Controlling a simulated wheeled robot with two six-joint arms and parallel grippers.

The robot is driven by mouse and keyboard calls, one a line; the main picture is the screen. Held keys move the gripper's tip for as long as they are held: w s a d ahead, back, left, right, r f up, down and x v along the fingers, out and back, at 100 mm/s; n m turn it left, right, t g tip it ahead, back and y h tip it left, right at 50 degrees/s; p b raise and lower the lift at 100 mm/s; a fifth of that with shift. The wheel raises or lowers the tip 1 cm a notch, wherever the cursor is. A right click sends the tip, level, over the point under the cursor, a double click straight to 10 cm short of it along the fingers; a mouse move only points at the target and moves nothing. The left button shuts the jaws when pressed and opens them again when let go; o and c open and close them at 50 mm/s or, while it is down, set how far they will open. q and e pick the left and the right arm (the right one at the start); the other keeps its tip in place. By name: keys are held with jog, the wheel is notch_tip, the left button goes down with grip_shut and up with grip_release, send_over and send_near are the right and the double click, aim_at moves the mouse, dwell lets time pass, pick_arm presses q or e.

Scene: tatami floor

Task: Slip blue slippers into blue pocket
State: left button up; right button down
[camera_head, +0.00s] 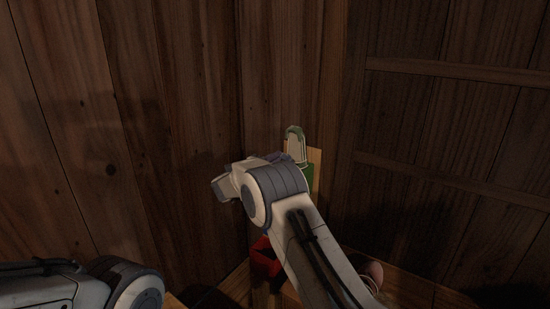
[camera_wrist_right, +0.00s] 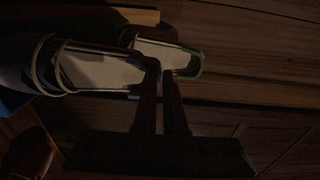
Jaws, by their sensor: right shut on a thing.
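My right gripper (camera_wrist_right: 163,74) is shut on the edge of a dark slipper with a pale insole (camera_wrist_right: 105,71) in the right wrist view. The slipper's colour is hard to tell in the dim light; I take it as a blue one. Its left part has looped cord-like bands across it. A blue patch (camera_wrist_right: 10,101) beside that end looks like the blue pocket, mostly cut off by the frame. In the head view my right wrist hides the gripper and most of what it holds. My left gripper is out of view; only part of that arm shows at the lower left.
A green-rimmed slipper (camera_head: 296,146) stands upright in a green pocket (camera_head: 310,176) on a wooden rack (camera_head: 317,157). A red pocket (camera_head: 264,257) is lower down. A brownish slipper (camera_head: 373,272) lies at right. Wooden walls stand close behind.

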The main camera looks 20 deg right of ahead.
jog(key=shift+f+b, duration=0.95)
jog(key=shift+f, duration=0.55)
jog(key=c, duration=0.9)
grip_release()
jog(key=p+v, duration=0.2)
jog(key=v, duration=0.8)
jog(key=shift+s+a, duration=0.1)
jog(key=shift+a, duration=0.05)
